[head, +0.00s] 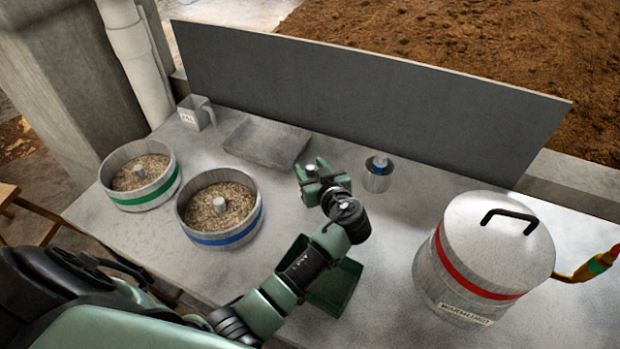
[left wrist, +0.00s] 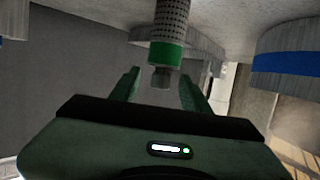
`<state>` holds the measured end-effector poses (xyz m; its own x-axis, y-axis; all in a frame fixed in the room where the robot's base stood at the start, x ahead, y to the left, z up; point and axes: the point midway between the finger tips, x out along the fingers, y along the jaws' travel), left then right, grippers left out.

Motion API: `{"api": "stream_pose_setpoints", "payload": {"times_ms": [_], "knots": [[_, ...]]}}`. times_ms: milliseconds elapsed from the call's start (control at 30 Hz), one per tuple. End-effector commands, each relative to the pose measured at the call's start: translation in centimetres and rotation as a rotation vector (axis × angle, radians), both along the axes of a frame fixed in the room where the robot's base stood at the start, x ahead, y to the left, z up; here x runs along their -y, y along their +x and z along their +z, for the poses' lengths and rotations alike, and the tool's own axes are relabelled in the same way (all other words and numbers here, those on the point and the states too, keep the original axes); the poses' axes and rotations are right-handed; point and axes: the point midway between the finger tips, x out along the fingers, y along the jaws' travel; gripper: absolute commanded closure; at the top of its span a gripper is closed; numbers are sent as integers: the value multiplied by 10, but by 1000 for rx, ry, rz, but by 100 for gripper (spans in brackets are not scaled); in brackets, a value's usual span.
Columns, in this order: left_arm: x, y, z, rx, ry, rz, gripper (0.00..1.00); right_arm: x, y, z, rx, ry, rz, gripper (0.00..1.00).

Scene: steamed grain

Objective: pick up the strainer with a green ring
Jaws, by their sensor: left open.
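The strainer with a green ring shows in the left wrist view (left wrist: 168,50) as a perforated metal cylinder with a green band and a small grey knob. In the head view only a small grey tip (head: 311,168), seemingly its knob, shows between my fingers; the rest is hidden. My left gripper (head: 311,172) is open, its fingers on either side of the knob in the left wrist view (left wrist: 160,88). I cannot tell whether they touch it. My right gripper is not in view.
Grain-filled tubs with a green band (head: 142,198) and a blue band (head: 225,236) stand left. A red-banded lidded pot (head: 485,255) stands right. A green tray (head: 335,290) is partly under my arm.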

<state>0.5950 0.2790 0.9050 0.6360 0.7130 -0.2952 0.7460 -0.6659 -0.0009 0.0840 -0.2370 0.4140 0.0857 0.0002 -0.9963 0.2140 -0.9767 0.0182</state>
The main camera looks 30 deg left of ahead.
Motion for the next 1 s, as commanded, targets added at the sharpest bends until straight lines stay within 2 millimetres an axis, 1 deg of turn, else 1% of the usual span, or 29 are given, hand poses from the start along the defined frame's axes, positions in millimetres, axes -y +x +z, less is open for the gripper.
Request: {"api": "stream_pose_setpoints", "payload": {"times_ms": [67,267,367,400,433,467,1000], "knots": [[-3,3,-1,-1,1,0,54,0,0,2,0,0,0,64],[-4,3,-3,0,-2,-1,54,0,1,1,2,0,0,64],[-4,3,-3,-1,-2,0,79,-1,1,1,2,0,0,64],[-4,3,-3,-1,-2,0,90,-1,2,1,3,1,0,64],[-4,3,-3,-1,-1,0,98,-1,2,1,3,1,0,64],[-3,3,-3,-1,-1,0,100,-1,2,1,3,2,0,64],[-3,2,-3,-1,-1,0,100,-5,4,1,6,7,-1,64]]}}
